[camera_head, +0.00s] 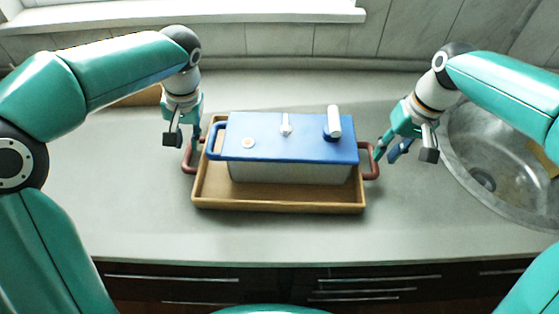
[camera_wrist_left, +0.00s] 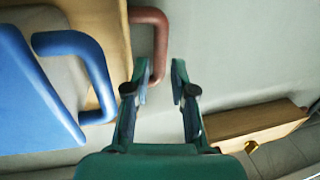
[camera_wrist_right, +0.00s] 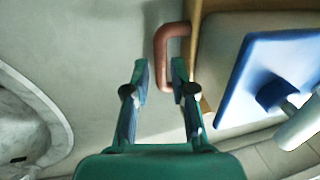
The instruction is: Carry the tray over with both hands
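A wooden tray (camera_head: 280,206) lies on the counter with a reddish-brown handle at each end. A pale enamel pot (camera_head: 290,172) with a blue lid (camera_head: 290,148) stands in it. My left gripper (camera_head: 187,146) is open near the tray's left handle (camera_head: 188,158); in the left wrist view one finger overlaps that handle (camera_wrist_left: 160,40). My right gripper (camera_head: 389,152) is open beside the right handle (camera_head: 372,160). In the right wrist view that handle (camera_wrist_right: 172,40) lies ahead of the open fingers. I cannot tell whether either gripper touches its handle.
A wooden object (camera_wrist_left: 255,122) shows in the left wrist view, partly behind my left arm. The counter in front of the tray (camera_head: 250,240) is clear.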

